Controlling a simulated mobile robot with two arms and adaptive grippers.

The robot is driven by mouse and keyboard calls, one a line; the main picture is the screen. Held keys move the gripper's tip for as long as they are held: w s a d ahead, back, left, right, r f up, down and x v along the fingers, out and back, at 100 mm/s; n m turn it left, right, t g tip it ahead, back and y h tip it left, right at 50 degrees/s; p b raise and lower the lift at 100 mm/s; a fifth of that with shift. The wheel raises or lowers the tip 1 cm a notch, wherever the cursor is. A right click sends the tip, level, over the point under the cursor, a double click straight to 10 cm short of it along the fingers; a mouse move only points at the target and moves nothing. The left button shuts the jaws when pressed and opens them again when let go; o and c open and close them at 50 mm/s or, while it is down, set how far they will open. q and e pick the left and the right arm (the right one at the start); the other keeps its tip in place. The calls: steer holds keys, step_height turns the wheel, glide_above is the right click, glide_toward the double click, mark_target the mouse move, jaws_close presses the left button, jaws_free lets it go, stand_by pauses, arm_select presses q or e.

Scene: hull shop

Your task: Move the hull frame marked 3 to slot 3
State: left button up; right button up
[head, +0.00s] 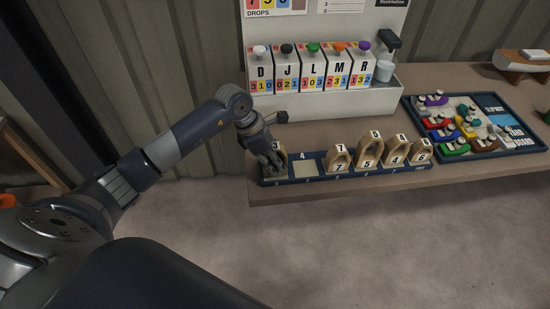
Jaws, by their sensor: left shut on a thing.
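The hull frame marked 3 (282,158) is a light wooden arch at the left end of a dark blue slotted rack (320,179). My left gripper (272,161) is shut on it and partly hides it. It stands upright at the leftmost slot; I cannot tell whether its foot is fully seated. The pale place to its right, with a tag 4 (303,157), is empty. My right gripper is not in view.
Further right in the rack stand wooden frames marked 7 (339,159), 5 (368,154), 4 (395,150) and 6 (422,151). A dispenser with lettered canisters (312,72) stands behind. A blue-edged tray (487,154) with coloured pieces lies right.

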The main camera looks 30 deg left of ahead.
arm_select(q)
steer(key=shift+f, duration=0.2)
steer(key=o, duration=1.1)
steer(key=shift+r, duration=0.15)
steer(key=shift+a+r, duration=0.1)
steer(key=shift+r, duration=0.15)
steer(key=b+v, duration=0.2)
steer(key=v, duration=0.9)
steer(key=shift+s+r, duration=0.1)
steer(key=shift+r, duration=0.2)
